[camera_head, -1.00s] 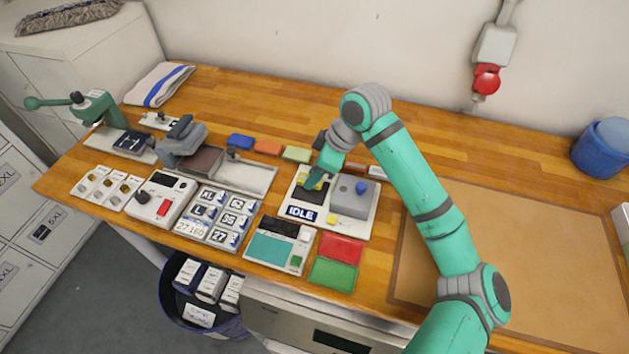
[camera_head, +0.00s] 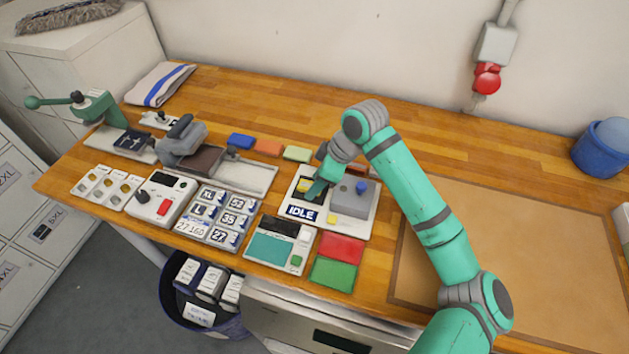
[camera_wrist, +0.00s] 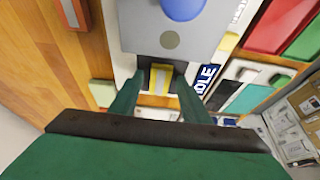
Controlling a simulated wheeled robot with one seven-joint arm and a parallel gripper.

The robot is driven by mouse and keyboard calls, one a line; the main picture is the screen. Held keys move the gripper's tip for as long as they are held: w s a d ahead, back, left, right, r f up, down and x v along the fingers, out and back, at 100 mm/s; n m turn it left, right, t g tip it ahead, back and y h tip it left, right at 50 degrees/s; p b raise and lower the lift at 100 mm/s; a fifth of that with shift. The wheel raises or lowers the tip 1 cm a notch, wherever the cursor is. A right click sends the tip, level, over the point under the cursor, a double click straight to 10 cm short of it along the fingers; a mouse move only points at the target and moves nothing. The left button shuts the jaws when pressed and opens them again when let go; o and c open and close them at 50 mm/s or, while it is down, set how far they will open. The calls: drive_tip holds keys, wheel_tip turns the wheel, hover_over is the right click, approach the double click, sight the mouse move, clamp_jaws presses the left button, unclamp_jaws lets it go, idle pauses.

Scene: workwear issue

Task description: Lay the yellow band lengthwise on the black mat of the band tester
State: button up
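The band tester (camera_head: 333,228) is a white plate with an IDLE label, a grey block (camera_head: 350,203) and a blue knob. The yellow band (camera_head: 303,185) appears to lie on its black mat (camera_head: 299,196), left of the grey block. In the wrist view the band (camera_wrist: 160,77) shows between my fingertips, its long side running along the view, with dark mat (camera_wrist: 149,68) beside it. My gripper (camera_head: 314,194) points down over the mat. Its fingers (camera_wrist: 160,84) stand apart, with a narrow gap on each side of the band. Part of the mat is hidden by my gripper.
Blue, orange and pale green blocks (camera_head: 268,147) lie behind and left of the tester. A teal-screened device (camera_head: 280,245) and red and green pads (camera_head: 341,249) sit in front. A brown mat (camera_head: 510,250) lies clear to the right.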

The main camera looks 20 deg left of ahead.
drive_tip(key=shift+a+r, duration=0.1)
drive_tip(key=shift+a, duration=0.1)
drive_tip(key=shift+r, duration=0.3)
drive_tip(key=v, duration=1.1)
drive_tip(key=shift+d+r, duration=0.2)
drive_tip(key=shift+d, duration=0.1)
